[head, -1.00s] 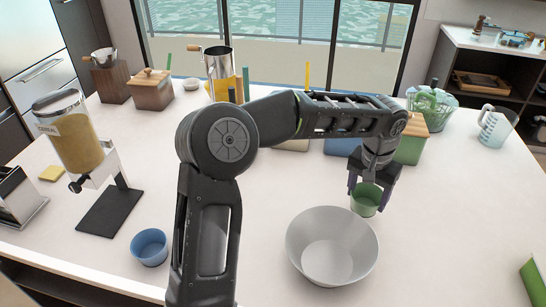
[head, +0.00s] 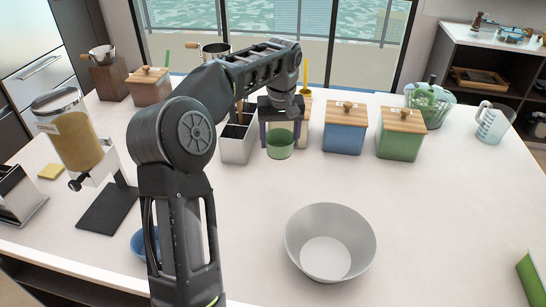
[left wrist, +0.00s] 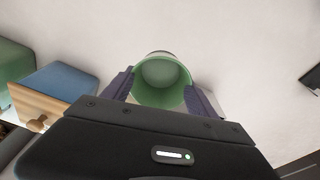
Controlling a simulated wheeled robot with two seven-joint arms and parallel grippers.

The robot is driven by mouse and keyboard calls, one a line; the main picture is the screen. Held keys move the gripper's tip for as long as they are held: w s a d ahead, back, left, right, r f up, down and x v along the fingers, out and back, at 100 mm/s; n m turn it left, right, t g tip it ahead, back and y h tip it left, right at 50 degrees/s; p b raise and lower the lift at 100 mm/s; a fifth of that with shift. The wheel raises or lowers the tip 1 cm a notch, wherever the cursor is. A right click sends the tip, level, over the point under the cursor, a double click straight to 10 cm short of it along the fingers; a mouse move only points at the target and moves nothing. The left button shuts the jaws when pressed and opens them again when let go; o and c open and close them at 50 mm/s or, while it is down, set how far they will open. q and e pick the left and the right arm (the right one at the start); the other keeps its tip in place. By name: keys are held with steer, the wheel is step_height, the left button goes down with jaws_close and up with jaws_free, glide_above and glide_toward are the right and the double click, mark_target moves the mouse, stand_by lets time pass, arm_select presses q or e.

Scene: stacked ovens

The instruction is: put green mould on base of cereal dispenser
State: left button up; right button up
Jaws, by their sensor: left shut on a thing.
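The green mould (head: 280,144) is a small round cup. My left gripper (head: 281,128) is shut on it and holds it near the middle of the counter, in front of the canisters. In the left wrist view the mould (left wrist: 161,80) sits between the two purple fingers, its open mouth showing. The cereal dispenser (head: 75,135) stands at the left, with a clear hopper of yellow cereal. Its flat dark base (head: 103,212) lies on the counter, bare where it shows. My left arm hides part of the area beside it. My right gripper is not in view.
A large white bowl (head: 330,242) stands at the front centre. A blue mould (head: 138,243) is partly hidden behind my arm. Blue (head: 345,135) and green (head: 401,143) canisters and a grey utensil holder (head: 236,145) stand at the back.

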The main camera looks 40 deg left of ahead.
arm_select(q)
steer(key=shift+s+a+r, duration=0.1)
steer(key=shift+a, duration=0.15)
steer(key=shift+f+p, duration=0.4)
steer(key=shift+f, duration=2.75)
steer(key=shift+f+p, duration=0.35)
steer(key=shift+f, duration=1.55)
steer(key=shift+f, duration=0.25)
steer(key=o, duration=1.4)
steer(key=shift+r, duration=0.1)
